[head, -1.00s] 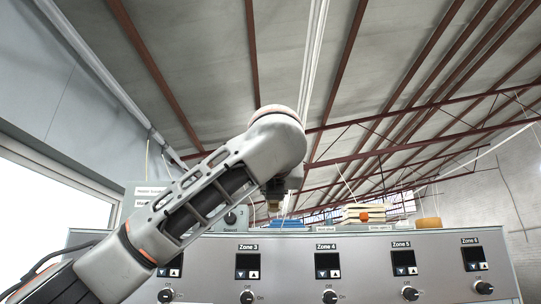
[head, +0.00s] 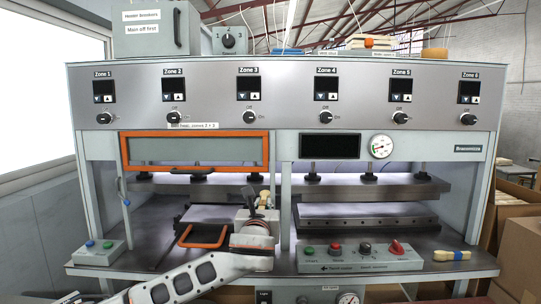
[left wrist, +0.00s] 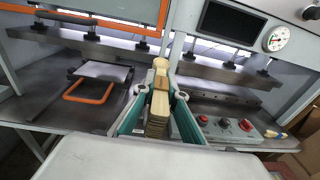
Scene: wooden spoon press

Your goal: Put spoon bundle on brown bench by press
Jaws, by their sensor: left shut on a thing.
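My left gripper (head: 262,202) is in front of the press, near its middle upright and above the metal ledge. In the left wrist view, my left gripper (left wrist: 158,112) is shut on the spoon bundle (left wrist: 158,98), a stack of pale wooden pieces with a rounded end pointing away from me. In the head view only a small tan tip of the spoon bundle (head: 265,195) shows behind the gripper. The grey press (head: 290,75) fills the view. I cannot make out the brown bench for certain. My right gripper is not in view.
An orange-handled tray (head: 205,242) lies left of the gripper. A control box (head: 360,260) with knobs and a yellow-and-blue brush-like item (head: 452,255) sit on the ledge at right. A button box (head: 98,252) sits at left. Cardboard boxes (head: 515,245) stand beyond the right side.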

